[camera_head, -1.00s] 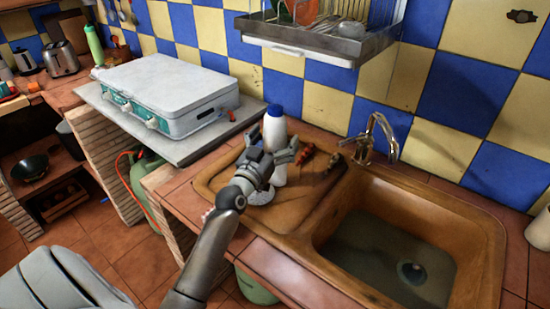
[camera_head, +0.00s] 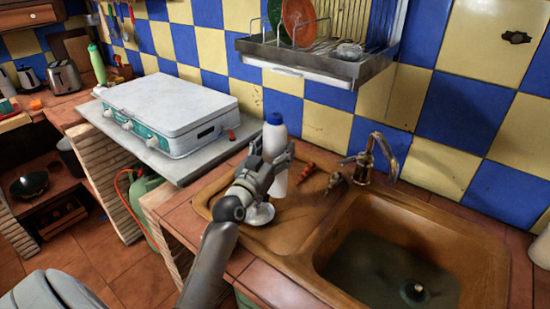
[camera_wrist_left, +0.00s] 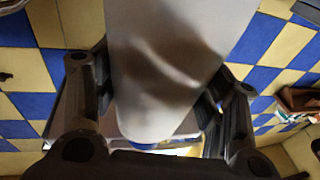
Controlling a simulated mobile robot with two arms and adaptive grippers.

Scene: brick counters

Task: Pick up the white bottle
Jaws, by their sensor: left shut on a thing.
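The white bottle (camera_head: 280,183) with a blue cap (camera_head: 274,118) stands upright over the drainboard beside the sink. My left gripper (camera_head: 277,167) is shut around its middle. In the left wrist view, the pale bottle (camera_wrist_left: 165,75) fills the space between the dark fingers of my left gripper (camera_wrist_left: 155,100). Part of the bottle is hidden behind the fingers in the head view. I cannot tell clearly whether its base is clear of the drainboard. My right gripper is not in view.
The brown sink (camera_head: 480,235) and tap (camera_head: 372,155) are at right. A small white dish (camera_head: 262,214) and small reddish items (camera_head: 306,172) lie near the bottle. A dish rack (camera_head: 330,65) hangs above. A white-lidded stove (camera_head: 165,105) stands at left.

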